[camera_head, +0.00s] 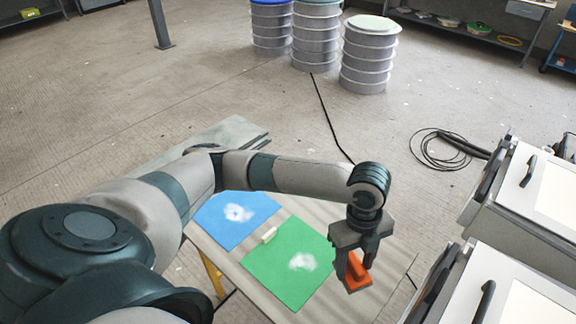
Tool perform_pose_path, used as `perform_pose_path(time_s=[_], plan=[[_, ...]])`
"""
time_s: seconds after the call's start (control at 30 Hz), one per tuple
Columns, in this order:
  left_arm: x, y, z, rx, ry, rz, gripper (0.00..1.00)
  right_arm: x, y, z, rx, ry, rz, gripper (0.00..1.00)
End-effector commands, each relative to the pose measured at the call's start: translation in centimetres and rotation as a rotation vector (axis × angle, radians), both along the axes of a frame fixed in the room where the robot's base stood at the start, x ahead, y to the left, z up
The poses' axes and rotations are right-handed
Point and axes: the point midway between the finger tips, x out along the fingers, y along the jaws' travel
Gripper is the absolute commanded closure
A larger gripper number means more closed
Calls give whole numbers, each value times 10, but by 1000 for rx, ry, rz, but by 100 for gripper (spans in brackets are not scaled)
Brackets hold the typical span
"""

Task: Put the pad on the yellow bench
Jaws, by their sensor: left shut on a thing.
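My left gripper (352,254) reaches over from the left and points down, shut on an orange pad (357,274) with a raised grip. The pad is over the right part of a low bench (383,258) with a beige top and a yellow leg (212,272). I cannot tell whether the pad touches the bench top. The pad is partly hidden by the fingers. My right gripper is not in view.
A blue sheet (220,224) and a green sheet (277,277), each with a white patch, lie on the bench. A small pale block (269,235) lies at the green sheet's edge. Light cabinets (524,210) stand close at right. Ribbed drums (368,58) and a cable (440,152) are beyond.

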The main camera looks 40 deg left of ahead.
Motion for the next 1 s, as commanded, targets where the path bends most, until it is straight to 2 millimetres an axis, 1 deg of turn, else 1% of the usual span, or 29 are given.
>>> perform_pose_path(time_s=[0.3,0.5,0.6,0.7,1.0], plan=[[-11,-19,-33,-2,1,-583,75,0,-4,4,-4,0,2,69],[-18,-27,-51,-1,0,-899,75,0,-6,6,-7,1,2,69],[-21,-30,-57,-2,1,-1003,75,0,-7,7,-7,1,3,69],[-22,-31,-60,0,-1,-1067,75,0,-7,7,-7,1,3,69],[-23,-32,-62,-1,-1,-1100,75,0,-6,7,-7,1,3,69]])
